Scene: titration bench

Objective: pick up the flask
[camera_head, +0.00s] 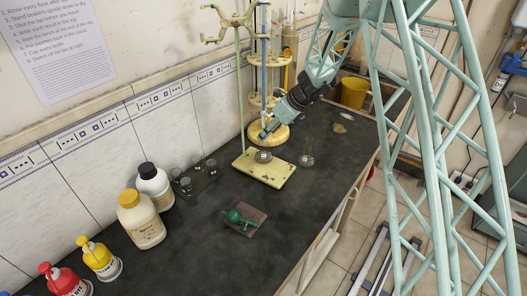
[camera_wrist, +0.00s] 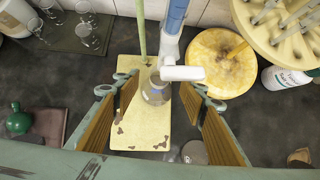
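A small clear glass flask (camera_wrist: 157,91) stands on the cream base plate (camera_wrist: 143,125) of the burette stand, below the burette tip. In the head view this flask (camera_head: 264,156) is on the same plate (camera_head: 271,176). A second clear glass vessel (camera_head: 306,160) stands on the dark bench just right of the plate; it is partly seen in the wrist view (camera_wrist: 194,152). My gripper (camera_wrist: 158,85) is open, its two tan-padded fingers spread to the left and right of the first flask in the picture. I cannot tell the height gap. In the head view my gripper (camera_head: 267,132) is close to the burette.
The burette (camera_wrist: 172,22) and its rod (camera_wrist: 141,30) stand close behind. A round yellow rack (camera_head: 282,136) is behind. A tray with several small glasses (camera_head: 196,184), bottles (camera_head: 140,219) and a green object on a brown mat (camera_head: 238,217) lie left. The front bench is clear.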

